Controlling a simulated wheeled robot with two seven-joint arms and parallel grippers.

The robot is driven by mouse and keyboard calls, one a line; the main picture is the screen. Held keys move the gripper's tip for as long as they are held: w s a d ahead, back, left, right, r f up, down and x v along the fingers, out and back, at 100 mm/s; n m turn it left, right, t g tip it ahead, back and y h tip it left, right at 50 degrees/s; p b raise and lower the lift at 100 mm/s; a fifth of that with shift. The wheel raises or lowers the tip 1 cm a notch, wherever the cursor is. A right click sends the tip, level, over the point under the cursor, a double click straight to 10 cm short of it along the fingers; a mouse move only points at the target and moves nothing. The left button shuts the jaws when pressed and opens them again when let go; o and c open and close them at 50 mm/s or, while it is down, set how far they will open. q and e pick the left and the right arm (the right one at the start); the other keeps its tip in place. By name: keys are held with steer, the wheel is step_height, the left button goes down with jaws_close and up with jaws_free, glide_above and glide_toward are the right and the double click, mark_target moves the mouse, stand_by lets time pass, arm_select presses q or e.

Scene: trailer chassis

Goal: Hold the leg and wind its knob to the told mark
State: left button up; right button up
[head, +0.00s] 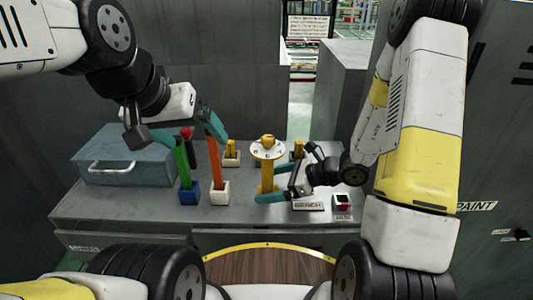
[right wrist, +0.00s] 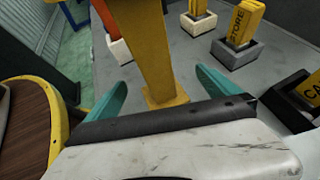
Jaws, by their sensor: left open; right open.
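The yellow leg (head: 267,178) stands upright on the bench. A round white dial plate (head: 259,152) with dark marks tops it, with a yellow knob (head: 268,140) above. The marks are too small to read. My right gripper (head: 268,184) is open, with its teal fingers on either side of the leg. In the right wrist view the leg (right wrist: 145,45) stands between the open fingers, with gaps visible at both sides. My left gripper (head: 196,138) is open to the left of the leg, above the green and orange posts, away from the knob.
A green post (head: 181,163) in a blue base and an orange post (head: 214,160) in a white base stand left of the leg. A blue-grey toolbox (head: 120,160) is at the bench's left. A yellow STORE block (right wrist: 243,22) stands behind. A BENCH sign (head: 308,206) sits at front right.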

steer(key=shift+c, duration=0.2)
steer(key=c, duration=2)
steer(key=o, duration=1.3)
steer(key=shift+v, duration=4)
steer(key=o, duration=0.5)
steer(key=shift+o, duration=0.2)
steer(key=shift+r, duration=0.1)
